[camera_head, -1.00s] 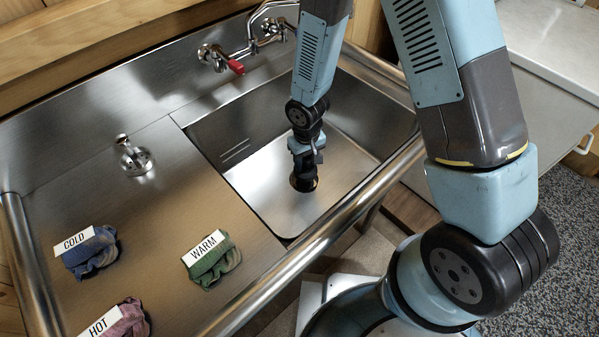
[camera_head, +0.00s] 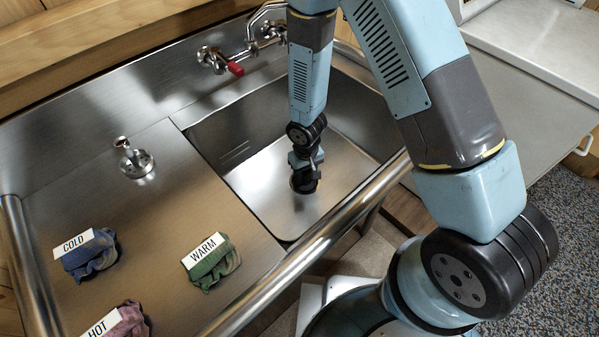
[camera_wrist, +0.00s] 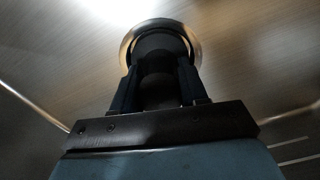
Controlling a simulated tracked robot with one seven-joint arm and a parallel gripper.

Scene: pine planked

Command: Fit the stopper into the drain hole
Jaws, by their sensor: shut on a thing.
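My gripper (camera_head: 305,180) points down into the sink basin, low over its floor. In the wrist view my gripper (camera_wrist: 160,85) has its two dark fingers closed on the sides of a dark, round stopper (camera_wrist: 160,45). The stopper lies over the drain hole, whose shiny metal ring (camera_wrist: 126,45) shows around it. The stopper and ring look roughly lined up from this angle. I cannot tell whether the stopper is seated in the hole or just above it. In the head view my gripper hides most of the drain.
The steel sink basin (camera_head: 262,185) has a bare floor around my gripper. A tap with a red handle (camera_head: 235,68) is at the back. On the drainboard are a metal fitting (camera_head: 136,162) and cloths labelled COLD (camera_head: 90,262), WARM (camera_head: 215,268) and HOT (camera_head: 130,322).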

